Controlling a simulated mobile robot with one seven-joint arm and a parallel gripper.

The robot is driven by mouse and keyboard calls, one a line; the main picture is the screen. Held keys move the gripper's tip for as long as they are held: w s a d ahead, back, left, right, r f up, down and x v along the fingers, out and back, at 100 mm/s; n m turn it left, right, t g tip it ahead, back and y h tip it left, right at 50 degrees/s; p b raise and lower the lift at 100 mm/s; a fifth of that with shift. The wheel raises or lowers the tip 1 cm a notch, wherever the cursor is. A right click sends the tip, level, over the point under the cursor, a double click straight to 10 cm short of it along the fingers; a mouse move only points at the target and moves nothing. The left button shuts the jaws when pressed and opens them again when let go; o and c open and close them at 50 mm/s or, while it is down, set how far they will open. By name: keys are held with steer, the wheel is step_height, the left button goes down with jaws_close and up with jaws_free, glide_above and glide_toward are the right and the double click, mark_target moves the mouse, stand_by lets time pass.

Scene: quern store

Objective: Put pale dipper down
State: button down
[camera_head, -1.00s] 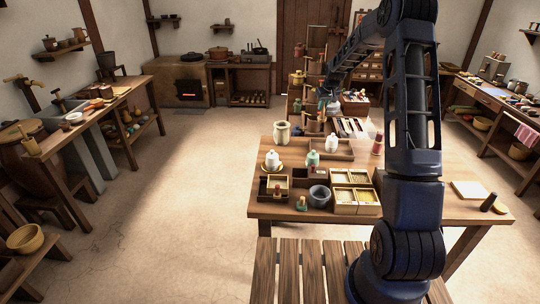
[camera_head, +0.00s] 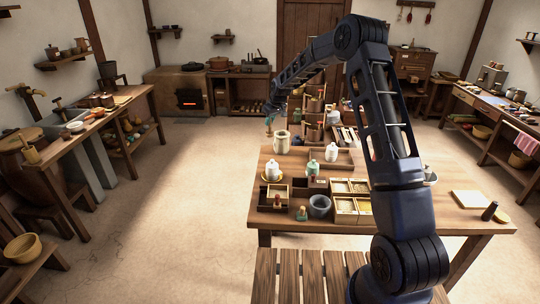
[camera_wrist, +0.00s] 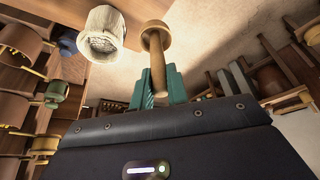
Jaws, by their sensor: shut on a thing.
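My gripper (camera_wrist: 160,86) has teal fingers and is shut on the pale dipper (camera_wrist: 157,62) in the wrist view. The dipper is light tan wood, with a straight handle between the fingers and a wider round head beyond them. In the head view my gripper (camera_head: 269,119) hangs at the far left corner of the big table (camera_head: 420,225), with the arm reaching over from the right. The dipper is too small to make out there. A cream jar (camera_head: 282,143) stands on the table just below and right of my gripper. It also shows beside the dipper's head in the wrist view (camera_wrist: 103,34), apart from it.
A tiered wooden rack (camera_head: 314,112) stands right of my gripper. White lidded jars, including one (camera_head: 331,152), trays and a grey bowl (camera_head: 319,205) crowd the table's left half. The floor (camera_head: 205,190) left of the table is clear.

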step_height(320, 180, down, 17)
steer(key=shift+r, duration=0.1)
stand_by(0.5)
steer(key=shift+f, duration=0.2)
steer(key=c, duration=1.4)
jaws_free()
steer(key=shift+o, duration=0.2)
steer(key=v, duration=1.2)
steer(key=shift+r, duration=0.2)
